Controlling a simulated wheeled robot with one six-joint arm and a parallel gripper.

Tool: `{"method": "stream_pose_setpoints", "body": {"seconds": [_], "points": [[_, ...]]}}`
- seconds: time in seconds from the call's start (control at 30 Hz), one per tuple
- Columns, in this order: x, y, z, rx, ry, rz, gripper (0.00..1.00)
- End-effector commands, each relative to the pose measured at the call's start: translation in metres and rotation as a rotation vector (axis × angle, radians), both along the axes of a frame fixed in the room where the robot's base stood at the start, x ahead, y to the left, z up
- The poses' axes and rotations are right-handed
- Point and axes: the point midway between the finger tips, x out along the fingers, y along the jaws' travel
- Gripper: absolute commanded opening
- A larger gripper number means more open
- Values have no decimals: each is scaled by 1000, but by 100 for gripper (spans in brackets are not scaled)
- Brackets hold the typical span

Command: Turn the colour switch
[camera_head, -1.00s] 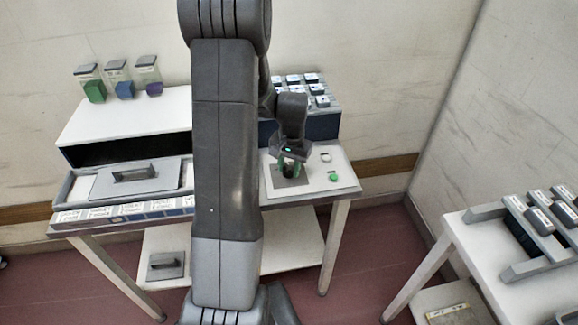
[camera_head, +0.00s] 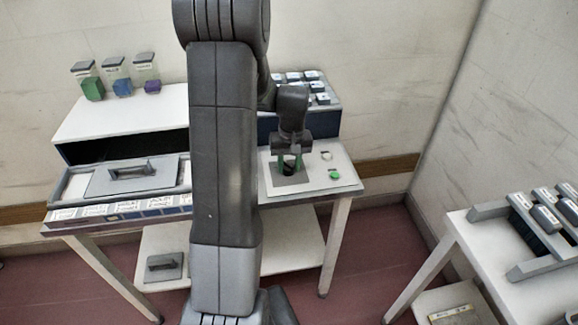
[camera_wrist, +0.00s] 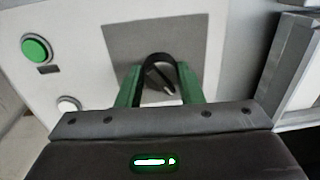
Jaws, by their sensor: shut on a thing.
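The colour switch is a dark round knob with a pale pointer line (camera_wrist: 157,77), set on a grey square plate (camera_wrist: 122,42) on the white panel. In the wrist view the pointer slants. My gripper (camera_head: 290,164) comes down over the switch from above, and its green fingers stand on two opposite sides of the knob. It is shut on the knob. In the head view the knob is mostly hidden by the fingers, while the plate (camera_head: 276,184) shows around them.
A green button (camera_head: 335,175) and a white button (camera_head: 326,155) sit right of the switch. A rack of labelled blocks (camera_head: 325,122) stands behind. Another table with a rack is at right.

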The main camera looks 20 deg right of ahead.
Motion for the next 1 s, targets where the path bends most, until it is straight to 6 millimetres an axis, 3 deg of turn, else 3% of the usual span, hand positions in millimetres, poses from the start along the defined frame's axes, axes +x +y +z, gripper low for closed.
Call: {"method": "stream_pose_setpoints", "body": {"seconds": [0.43, 1.0], "points": [[1, 0, 0, -2, -3, 258, 11], [1, 0, 1, -1, -2, 308, 11]]}}
